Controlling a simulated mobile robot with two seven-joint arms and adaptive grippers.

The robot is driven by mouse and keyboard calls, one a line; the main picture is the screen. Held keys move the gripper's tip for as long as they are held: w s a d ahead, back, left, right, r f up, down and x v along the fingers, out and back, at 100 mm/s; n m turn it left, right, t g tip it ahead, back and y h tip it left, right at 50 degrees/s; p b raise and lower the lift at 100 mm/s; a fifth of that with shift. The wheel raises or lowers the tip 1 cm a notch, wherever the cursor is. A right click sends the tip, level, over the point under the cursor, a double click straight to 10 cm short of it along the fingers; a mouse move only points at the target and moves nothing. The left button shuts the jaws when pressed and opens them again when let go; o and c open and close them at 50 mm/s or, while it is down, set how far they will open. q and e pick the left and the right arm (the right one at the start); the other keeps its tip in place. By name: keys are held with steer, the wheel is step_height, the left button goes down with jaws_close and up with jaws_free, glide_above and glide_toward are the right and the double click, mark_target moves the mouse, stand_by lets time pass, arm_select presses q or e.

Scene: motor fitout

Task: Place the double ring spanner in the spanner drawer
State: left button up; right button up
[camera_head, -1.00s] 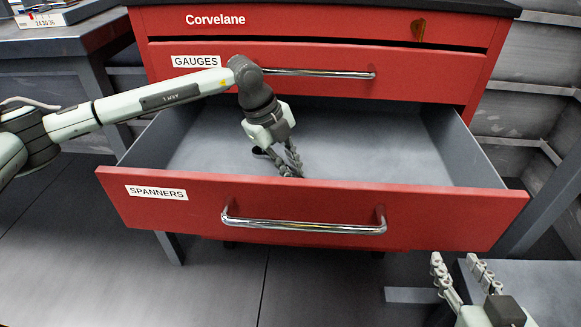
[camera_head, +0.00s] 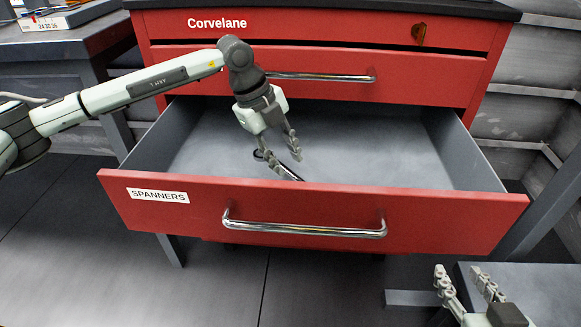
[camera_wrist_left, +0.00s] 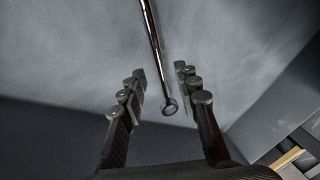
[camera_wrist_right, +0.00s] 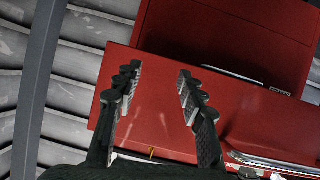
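The double ring spanner (camera_head: 284,169) lies inside the open drawer labelled SPANNERS (camera_head: 313,213). It is dark and shiny, and its near part is hidden behind the drawer front in the head view. In the left wrist view the spanner (camera_wrist_left: 153,40) runs away from between the fingers, with one ring end near them. My left gripper (camera_head: 278,155) is open just above the spanner inside the drawer, its fingers apart and not touching it. My right gripper (camera_head: 468,275) is open and empty at the lower right, outside the drawer; its parted fingers (camera_wrist_right: 158,82) show in the right wrist view.
The red cabinet (camera_head: 310,22) has a shut GAUGES drawer (camera_head: 420,80) above the open one. A grey bench (camera_head: 60,45) with a box stands at the left. A grey surface (camera_head: 545,290) lies at the lower right. The rest of the drawer floor looks clear.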

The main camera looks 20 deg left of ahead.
arm_select(q)
steer(key=v, duration=0.7)
steer(key=shift+r, duration=0.35)
arm_select(e)
steer(key=shift+s+d+f+g+h, duration=0.2)
steer(key=shift+s+d+f+g, duration=0.2)
steer(key=shift+d+f, duration=0.15)
steer(key=shift+s+d+f+g+h, duration=0.25)
steer(key=shift+d+f+g, duration=0.15)
steer(key=shift+f, duration=0.15)
arm_select(q)
steer(key=shift+s+a, duration=0.1)
steer(key=shift+c, duration=0.2)
